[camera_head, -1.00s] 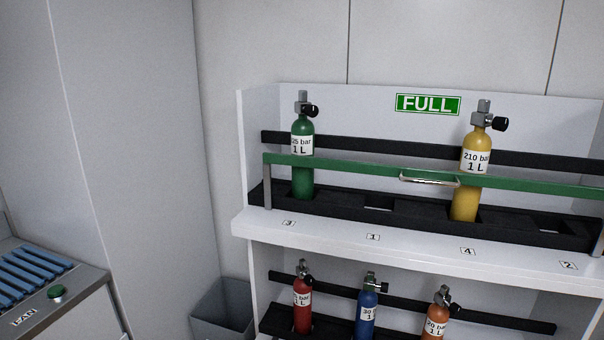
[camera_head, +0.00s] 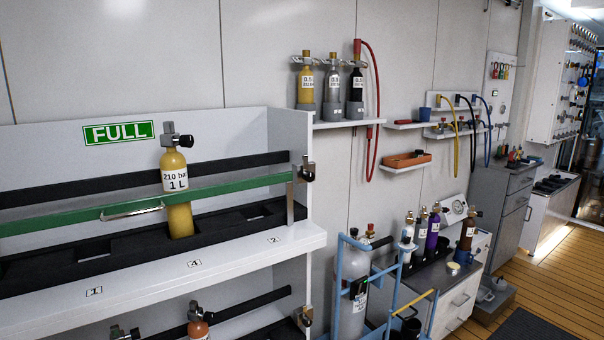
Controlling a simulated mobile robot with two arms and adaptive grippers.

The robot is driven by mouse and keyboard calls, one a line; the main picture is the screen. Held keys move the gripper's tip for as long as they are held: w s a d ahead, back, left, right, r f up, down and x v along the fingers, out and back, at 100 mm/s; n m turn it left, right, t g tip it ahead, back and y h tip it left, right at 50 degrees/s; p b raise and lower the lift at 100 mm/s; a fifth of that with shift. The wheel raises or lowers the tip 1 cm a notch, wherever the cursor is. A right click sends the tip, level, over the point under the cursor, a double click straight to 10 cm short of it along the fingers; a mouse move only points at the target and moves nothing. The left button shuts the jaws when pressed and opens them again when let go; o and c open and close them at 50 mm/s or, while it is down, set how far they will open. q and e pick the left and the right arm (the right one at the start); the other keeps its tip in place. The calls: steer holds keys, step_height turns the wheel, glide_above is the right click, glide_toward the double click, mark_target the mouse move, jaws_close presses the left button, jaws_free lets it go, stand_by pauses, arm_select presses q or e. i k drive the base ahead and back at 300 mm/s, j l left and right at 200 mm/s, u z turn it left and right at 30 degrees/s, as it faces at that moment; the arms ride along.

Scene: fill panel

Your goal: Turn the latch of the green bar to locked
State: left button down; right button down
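The green bar (camera_head: 82,213) runs across the front of the upper shelf under the FULL sign (camera_head: 118,133), with a metal handle (camera_head: 132,211) on it. At its right end, on the shelf's side wall, is a metal latch (camera_head: 305,170). The latch is too small for me to tell its position. A yellow cylinder (camera_head: 180,207) marked 210 bar, 1 L stands upright behind the bar. Neither of my grippers is in view.
The lower shelf holds an orange cylinder (camera_head: 198,325) and has a similar latch (camera_head: 304,316). A blue cart (camera_head: 346,283) with a grey cylinder stands right of the rack. A wall shelf (camera_head: 350,123) holds small bottles. Wooden floor (camera_head: 545,285) is open at right.

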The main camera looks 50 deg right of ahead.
mark_target(308, 176)
steer(key=k+z, duration=0.1)
steer(key=z, duration=1.45)
